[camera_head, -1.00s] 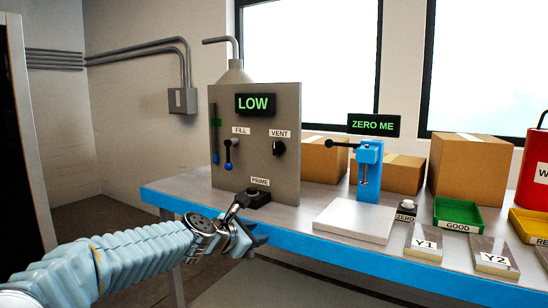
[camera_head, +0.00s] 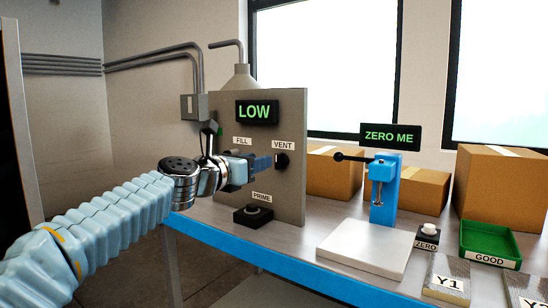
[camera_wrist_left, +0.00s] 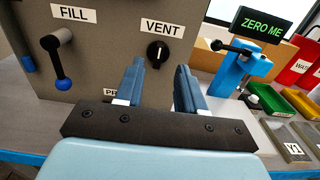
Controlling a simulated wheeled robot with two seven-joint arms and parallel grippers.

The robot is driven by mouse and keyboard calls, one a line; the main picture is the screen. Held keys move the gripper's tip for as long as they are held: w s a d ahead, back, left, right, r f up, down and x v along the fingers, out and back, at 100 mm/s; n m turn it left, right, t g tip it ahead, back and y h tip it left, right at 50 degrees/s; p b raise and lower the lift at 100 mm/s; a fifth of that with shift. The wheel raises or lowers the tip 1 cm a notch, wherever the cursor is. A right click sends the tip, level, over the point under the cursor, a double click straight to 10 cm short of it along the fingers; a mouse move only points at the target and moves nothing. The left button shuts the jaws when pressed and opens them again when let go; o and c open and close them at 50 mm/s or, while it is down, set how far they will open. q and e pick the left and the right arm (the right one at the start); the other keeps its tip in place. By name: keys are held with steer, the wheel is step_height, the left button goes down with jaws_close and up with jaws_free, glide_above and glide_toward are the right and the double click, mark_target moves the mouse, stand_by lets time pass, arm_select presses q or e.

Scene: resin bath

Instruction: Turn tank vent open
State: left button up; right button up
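The black VENT knob (camera_head: 282,161) is on the grey tank panel (camera_head: 290,110), under its VENT label. It also shows in the left wrist view (camera_wrist_left: 156,50), with a small pale mark on it. My left gripper (camera_head: 266,162) is in front of the panel, fingers pointing at the knob. In the left wrist view its blue fingers (camera_wrist_left: 173,72) are apart with nothing between them. The green display (camera_head: 254,112) reads LOW. My right gripper is out of view.
The FILL lever (camera_wrist_left: 60,60) with its blue ball is left of the knob. The PRIME button (camera_head: 253,214) sits below. A blue press (camera_head: 383,190), white plate (camera_head: 365,248), ZERO button (camera_head: 428,232) and green GOOD tray (camera_head: 488,240) stand to the right.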

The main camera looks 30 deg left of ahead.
mark_target(276, 156)
arm_select(q)
steer(key=w, duration=0.7)
steer(key=shift+w+d, duration=0.1)
steer(key=shift+d, duration=0.2)
steer(key=shift+c, duration=0.2)
jaws_close()
